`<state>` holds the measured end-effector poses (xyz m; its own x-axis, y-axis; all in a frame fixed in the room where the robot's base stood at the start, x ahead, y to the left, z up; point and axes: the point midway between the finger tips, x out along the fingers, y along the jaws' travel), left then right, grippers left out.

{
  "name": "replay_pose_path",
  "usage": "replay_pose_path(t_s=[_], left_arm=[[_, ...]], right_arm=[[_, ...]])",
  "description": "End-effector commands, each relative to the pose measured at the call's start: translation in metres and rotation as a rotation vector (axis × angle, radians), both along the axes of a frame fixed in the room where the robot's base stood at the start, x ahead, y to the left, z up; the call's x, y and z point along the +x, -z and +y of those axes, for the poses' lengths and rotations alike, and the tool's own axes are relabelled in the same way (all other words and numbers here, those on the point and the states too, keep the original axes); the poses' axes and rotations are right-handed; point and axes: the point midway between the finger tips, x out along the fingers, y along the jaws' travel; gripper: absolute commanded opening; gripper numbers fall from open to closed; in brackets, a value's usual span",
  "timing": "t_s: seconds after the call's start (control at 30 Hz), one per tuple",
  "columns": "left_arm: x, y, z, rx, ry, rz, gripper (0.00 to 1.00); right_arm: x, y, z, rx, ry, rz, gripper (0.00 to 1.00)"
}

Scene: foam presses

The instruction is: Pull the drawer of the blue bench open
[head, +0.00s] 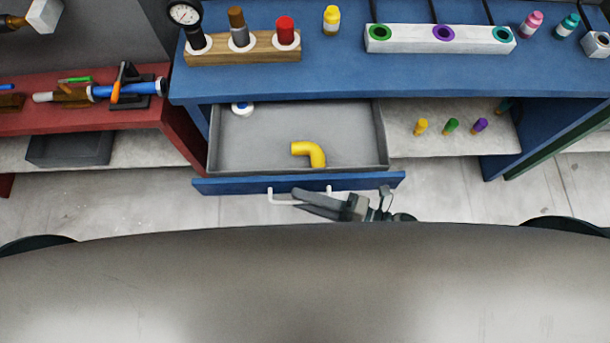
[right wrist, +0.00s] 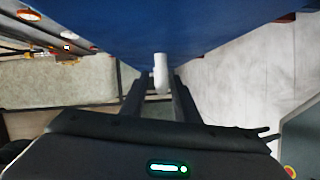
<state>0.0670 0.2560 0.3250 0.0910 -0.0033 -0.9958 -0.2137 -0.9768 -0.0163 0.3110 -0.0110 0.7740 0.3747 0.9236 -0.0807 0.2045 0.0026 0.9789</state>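The blue bench (head: 330,82) stands at the top of the head view. Its grey-lined drawer (head: 255,148) is pulled well out, with the blue front (head: 225,186) towards me. A white bar handle (head: 283,203) is on that front, and it also shows in the right wrist view (right wrist: 160,75). My right gripper (head: 294,197) is at the handle, with a finger on each side of the bar. Narrow gaps seem to show between bar and fingers, so it looks open. My left gripper is not in view.
In the drawer lie a yellow elbow pipe (head: 312,153) and a small white-and-blue round part (head: 242,108). A red bench (head: 140,118) with tools adjoins at left. Bare floor (head: 100,200) shows in front.

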Motion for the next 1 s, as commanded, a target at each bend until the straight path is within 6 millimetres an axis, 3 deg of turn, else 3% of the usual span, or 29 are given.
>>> replay_pose_path(t_s=[0.57, 0.77, 1.0], left_arm=[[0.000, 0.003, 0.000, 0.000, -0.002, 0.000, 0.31], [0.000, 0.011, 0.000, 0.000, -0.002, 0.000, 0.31], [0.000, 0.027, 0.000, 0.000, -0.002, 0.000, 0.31]], right_arm=[[-0.003, 0.001, -0.006, 0.000, 0.000, 0.001, 0.28], [-0.012, 0.001, -0.027, -0.002, 0.000, 0.001, 0.28], [-0.029, -0.001, -0.068, -0.003, -0.001, 0.002, 0.28]])
